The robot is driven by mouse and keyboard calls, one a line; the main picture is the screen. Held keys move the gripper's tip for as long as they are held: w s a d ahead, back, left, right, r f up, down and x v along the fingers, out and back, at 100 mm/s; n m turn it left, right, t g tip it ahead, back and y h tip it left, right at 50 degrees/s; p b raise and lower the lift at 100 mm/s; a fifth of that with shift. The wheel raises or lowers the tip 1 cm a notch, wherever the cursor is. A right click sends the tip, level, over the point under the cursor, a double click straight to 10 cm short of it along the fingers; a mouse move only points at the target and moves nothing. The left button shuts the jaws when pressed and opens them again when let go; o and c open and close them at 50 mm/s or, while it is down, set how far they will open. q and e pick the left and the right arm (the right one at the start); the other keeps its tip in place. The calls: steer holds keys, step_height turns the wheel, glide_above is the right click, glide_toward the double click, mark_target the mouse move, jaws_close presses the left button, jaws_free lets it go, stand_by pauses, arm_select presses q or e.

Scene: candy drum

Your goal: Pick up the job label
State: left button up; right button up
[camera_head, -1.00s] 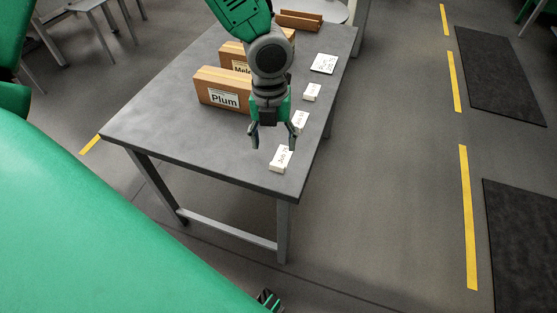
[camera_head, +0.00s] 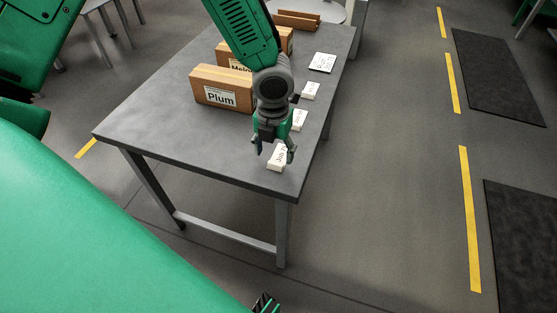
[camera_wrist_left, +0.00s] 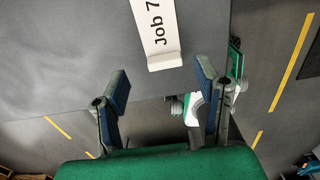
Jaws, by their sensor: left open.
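The job label (camera_head: 276,160) is a small white block near the front right corner of the table. In the left wrist view the label (camera_wrist_left: 157,38) reads "Job 7" and lies beyond my fingertips, in line with the gap between them. My left gripper (camera_head: 275,152) is open and empty, pointing down over the label. In the left wrist view its fingers (camera_wrist_left: 161,75) are spread wider than the label and the label appears apart from them. In the head view, the fingers and wrist partly hide the label. My right gripper is not clearly shown.
More white labels (camera_head: 299,120) (camera_head: 310,90) stand in a row behind, with a white card (camera_head: 323,62) farther back. The Plum box (camera_head: 205,80) and another box (camera_head: 231,50) stand left of them. The grey table (camera_head: 165,110) is clear at the front left.

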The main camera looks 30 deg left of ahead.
mark_target(276, 166)
arm_select(q)
steer(key=f, duration=0.3)
steer(key=shift+w+d+f+b, duration=0.1)
steer(key=shift+d+f+b, duration=0.15)
steer(key=shift+f+b, duration=0.15)
steer(key=shift+r, duration=0.15)
steer(key=c, duration=0.8)
steer(key=shift+c, duration=0.2)
